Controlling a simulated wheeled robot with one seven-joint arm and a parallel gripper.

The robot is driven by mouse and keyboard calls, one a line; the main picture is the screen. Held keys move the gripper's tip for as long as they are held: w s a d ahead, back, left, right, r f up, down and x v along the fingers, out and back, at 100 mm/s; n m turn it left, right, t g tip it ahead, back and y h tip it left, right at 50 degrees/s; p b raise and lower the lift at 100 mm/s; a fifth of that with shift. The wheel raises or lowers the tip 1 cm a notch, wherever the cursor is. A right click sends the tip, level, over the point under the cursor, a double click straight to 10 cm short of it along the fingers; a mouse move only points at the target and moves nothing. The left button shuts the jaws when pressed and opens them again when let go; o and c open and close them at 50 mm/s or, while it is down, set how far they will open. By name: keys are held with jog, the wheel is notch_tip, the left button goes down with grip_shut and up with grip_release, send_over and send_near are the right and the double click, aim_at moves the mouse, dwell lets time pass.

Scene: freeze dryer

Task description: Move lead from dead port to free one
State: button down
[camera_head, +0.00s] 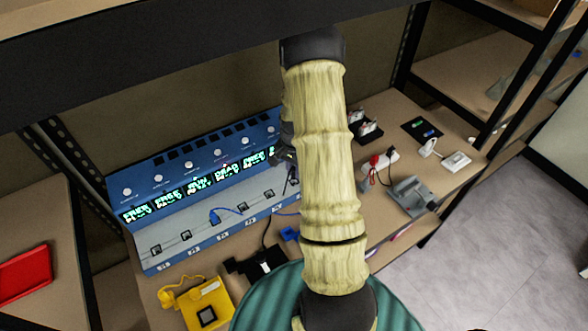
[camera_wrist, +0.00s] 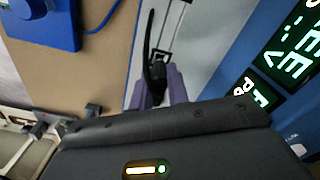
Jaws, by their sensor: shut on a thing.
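A blue panel (camera_head: 178,160) in the head view carries a row of green displays; from the left they read FREE, FREE, RUN, DEAD, FREE, with the rest hidden by my arm. Ports line the pale ledge (camera_head: 172,248) below. A blue lead (camera_head: 217,215) sits at the port under RUN. My gripper (camera_head: 284,156) is at the panel's right end, partly hidden by my arm. In the wrist view my gripper (camera_wrist: 157,92) has its purple fingers shut on a black lead's plug (camera_wrist: 155,76), close beside a port (camera_wrist: 161,56). I cannot tell whether the plug touches the port.
A yellow device (camera_head: 207,305), a black device (camera_head: 263,262) and a small blue box (camera_head: 290,233) stand in front of the panel. A shelf beam (camera_head: 150,50) crosses above.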

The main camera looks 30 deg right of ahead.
jog(key=shift+f+b, duration=0.75)
jog(key=shift+f, duration=0.45)
dwell(0.4)
jog(key=c, duration=1.3)
grip_release()
notch_tip(320, 180, up, 18)
jog(key=shift+f+b, duration=0.25)
jog(key=shift+b, duration=0.4)
